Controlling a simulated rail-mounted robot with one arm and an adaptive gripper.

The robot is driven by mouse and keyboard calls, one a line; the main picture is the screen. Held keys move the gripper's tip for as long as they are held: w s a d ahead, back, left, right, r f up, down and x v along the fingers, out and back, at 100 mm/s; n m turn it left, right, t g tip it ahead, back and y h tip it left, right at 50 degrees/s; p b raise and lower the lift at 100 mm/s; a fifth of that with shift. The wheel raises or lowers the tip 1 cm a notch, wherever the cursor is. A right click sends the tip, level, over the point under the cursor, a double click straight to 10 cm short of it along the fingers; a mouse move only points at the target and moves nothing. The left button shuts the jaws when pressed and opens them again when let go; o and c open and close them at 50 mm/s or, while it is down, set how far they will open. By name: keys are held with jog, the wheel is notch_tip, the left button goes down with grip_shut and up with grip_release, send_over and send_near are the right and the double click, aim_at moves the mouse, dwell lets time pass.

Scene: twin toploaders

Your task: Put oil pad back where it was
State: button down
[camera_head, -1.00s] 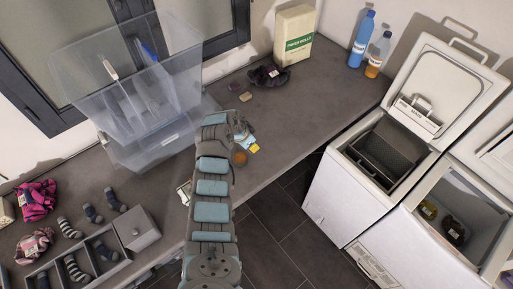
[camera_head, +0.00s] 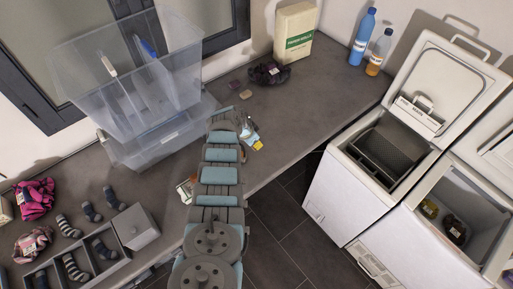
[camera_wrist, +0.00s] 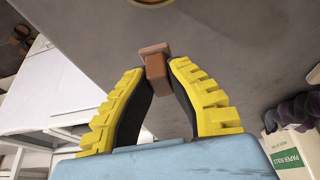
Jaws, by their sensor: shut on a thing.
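My gripper (camera_wrist: 158,68) has yellow ribbed fingers. They are shut on a small brown block, seemingly the oil pad (camera_wrist: 157,66), which sticks out past the fingertips above the grey counter. In the head view, my gripper (camera_head: 254,140) is over the counter's front edge, right of the clear bins, and mostly hidden by my arm. The held pad cannot be made out there. A tan pad (camera_head: 245,94) and a flat purplish pad (camera_head: 234,85) lie farther back on the counter (camera_head: 300,110).
A dark cloth bundle (camera_head: 268,74) and a paper rolls box (camera_head: 295,33) stand at the back. Stacked clear bins (camera_head: 140,85) are left of my arm. Blue (camera_head: 362,38) and amber (camera_head: 379,52) bottles stand at the right. Open toploaders (camera_head: 365,180) border the counter. The counter's middle is clear.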

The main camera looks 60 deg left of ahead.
jog(key=shift+w+a+f, duration=0.1)
jog(key=shift+w+a, duration=0.1)
jog(key=shift+f, duration=0.1)
jog(key=shift+a+f+b, duration=0.1)
jog(key=shift+f+b, duration=0.2)
jog(key=shift+b, duration=0.35)
notch_tip(320, 180, down, 3)
jog(key=b, duration=0.2)
jog(key=shift+w+a+b, duration=0.1)
jog(key=shift+w+b, duration=0.05)
jog(key=shift+b, duration=0.25)
jog(key=shift+f, duration=0.15)
jog(key=c, duration=1.2)
grip_release()
jog(key=shift+o, duration=0.2)
